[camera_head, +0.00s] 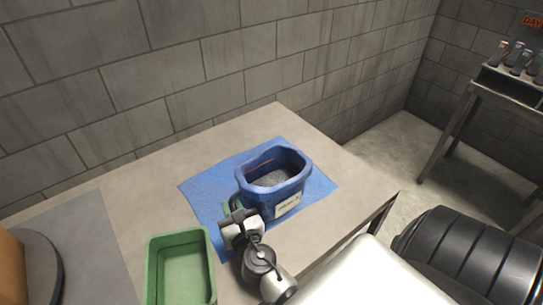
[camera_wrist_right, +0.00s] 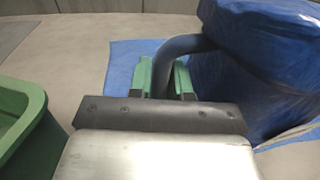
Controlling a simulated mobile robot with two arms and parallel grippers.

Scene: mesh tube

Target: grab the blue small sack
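The blue small sack (camera_head: 292,187) stands upright on the blue mat on the table in the head view. It has an open top with grey material inside and a pale label on its front. Its dark blue side handle (camera_wrist_right: 184,45) shows in the right wrist view, with the sack body to the right. My right gripper (camera_head: 233,210) is at the sack's left side. In the right wrist view, its green fingers (camera_wrist_right: 163,78) lie close on both sides of the handle and look shut on it. The fingertips are partly hidden. My left gripper is not in view.
A green bin (camera_head: 152,265) stands on the table left of my right gripper and also shows in the right wrist view (camera_wrist_right: 38,130). The blue mat (camera_head: 203,191) lies under the sack. A grey block wall stands behind. A side table (camera_head: 512,84) with bottles is far right.

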